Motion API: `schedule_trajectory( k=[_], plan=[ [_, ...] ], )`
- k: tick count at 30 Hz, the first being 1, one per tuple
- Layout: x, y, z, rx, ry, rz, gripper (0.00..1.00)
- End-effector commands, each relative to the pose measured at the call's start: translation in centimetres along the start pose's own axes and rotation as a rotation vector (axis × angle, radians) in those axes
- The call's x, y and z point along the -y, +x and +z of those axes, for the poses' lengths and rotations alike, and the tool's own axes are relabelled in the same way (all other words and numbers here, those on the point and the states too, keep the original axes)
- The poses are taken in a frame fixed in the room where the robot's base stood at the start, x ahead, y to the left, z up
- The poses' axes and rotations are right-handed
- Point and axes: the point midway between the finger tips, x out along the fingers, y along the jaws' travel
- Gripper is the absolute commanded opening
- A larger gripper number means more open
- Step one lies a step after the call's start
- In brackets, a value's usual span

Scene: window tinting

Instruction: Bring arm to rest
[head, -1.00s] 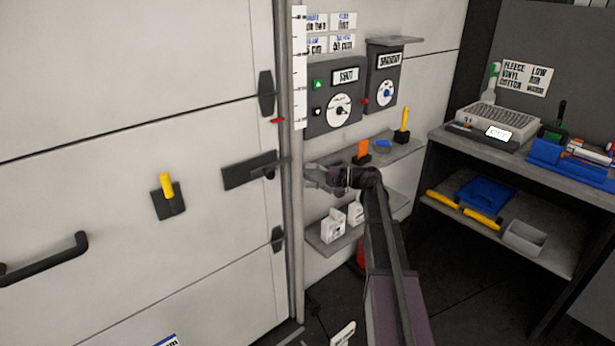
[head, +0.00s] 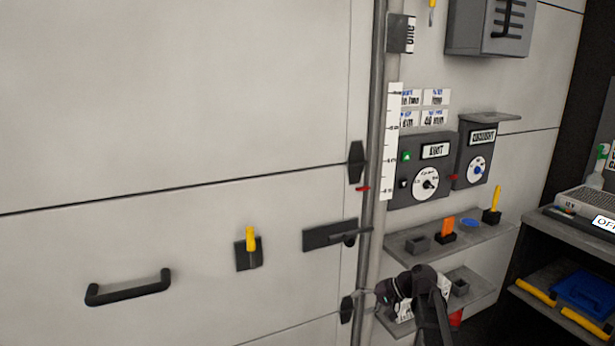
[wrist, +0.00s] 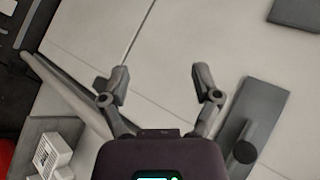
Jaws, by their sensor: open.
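My gripper (wrist: 160,78) is open and empty in the wrist view, its two fingers spread wide in front of the pale door panel (wrist: 165,40). The dark latch plate (wrist: 262,110) with its round knob lies to the right of the fingers, apart from them. In the head view my gripper (head: 370,294) is low at the right, by the door's edge post and below the latch plate (head: 322,236). My arm comes up from the bottom edge and hides part of the lower shelf.
The upper shelf (head: 410,246) holds an orange piece (head: 447,227), a blue disc (head: 469,224) and a yellow-handled tool (head: 495,198). The lower shelf (head: 482,288) holds white containers. Two dial boxes hang above. A door handle (head: 128,288) and a yellow-handled holder (head: 249,247) sit left.

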Motion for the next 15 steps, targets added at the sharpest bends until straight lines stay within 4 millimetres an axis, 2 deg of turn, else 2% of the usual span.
schedule_trajectory(
  k=[1,6,15],
  plan=[
    [-0.4,0.7,1.6,0.012,-0.009,0.052,0.81],
    [-2.5,2.1,5.2,0.044,-0.040,0.240,0.81],
    [-5.9,2.6,11.0,0.086,-0.109,0.569,0.81]
  ],
)
